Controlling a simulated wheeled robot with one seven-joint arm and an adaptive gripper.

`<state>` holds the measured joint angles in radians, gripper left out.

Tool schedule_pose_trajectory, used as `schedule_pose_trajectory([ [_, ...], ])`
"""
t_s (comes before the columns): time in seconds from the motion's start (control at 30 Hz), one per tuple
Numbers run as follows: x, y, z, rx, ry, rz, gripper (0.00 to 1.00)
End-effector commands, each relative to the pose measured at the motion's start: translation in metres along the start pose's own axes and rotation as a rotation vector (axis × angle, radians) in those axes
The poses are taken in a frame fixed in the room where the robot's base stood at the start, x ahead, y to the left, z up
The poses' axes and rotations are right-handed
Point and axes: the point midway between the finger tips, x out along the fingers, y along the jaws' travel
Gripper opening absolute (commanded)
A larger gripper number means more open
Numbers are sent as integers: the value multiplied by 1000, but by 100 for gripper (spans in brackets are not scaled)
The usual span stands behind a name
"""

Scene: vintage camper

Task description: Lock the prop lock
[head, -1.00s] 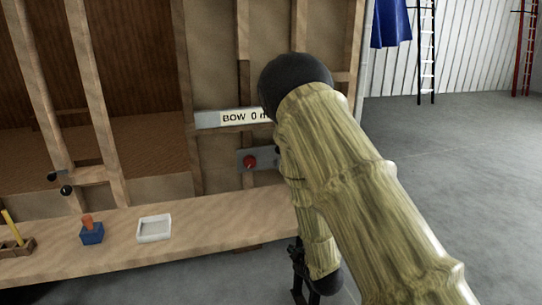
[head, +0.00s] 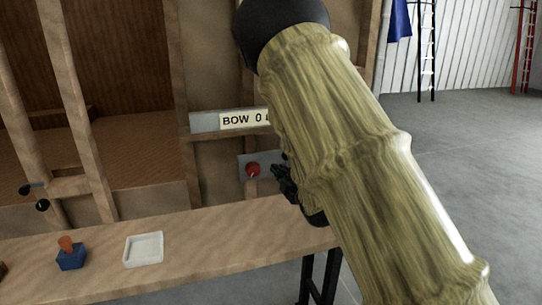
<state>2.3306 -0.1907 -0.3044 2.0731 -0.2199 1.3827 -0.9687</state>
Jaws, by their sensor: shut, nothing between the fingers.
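A red knob (head: 253,170) sits on a grey metal plate (head: 246,160) on the wooden frame, below a label strip reading "BOW 0" (head: 240,119). This knob may be the prop lock; no marking says so. My gripper (head: 281,178) is small and dark, just right of the red knob, in front of the plate's right part. It is shut and looks empty. I cannot tell whether it touches the knob or plate. My pale, bamboo-patterned arm hides the label's right end and what lies behind it.
A wooden bench (head: 190,255) runs below the frame, holding a white tray (head: 143,249) and a blue block with an orange top (head: 70,254). Two black knobs (head: 42,205) are on the left posts. Open grey floor (head: 460,170) lies right, with ladders behind.

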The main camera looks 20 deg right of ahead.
Motion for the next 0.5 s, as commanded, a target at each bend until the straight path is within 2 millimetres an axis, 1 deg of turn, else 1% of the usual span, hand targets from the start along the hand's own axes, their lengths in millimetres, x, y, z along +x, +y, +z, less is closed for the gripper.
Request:
schedule_pose_trajectory([
  [0.23, 7, -1, -14, -3, 18, -1, 0],
  [0.37, 9, -2, -15, -2, 20, -2, 0],
  [0.5, 18, -1, -15, -2, 20, 0, 0],
])
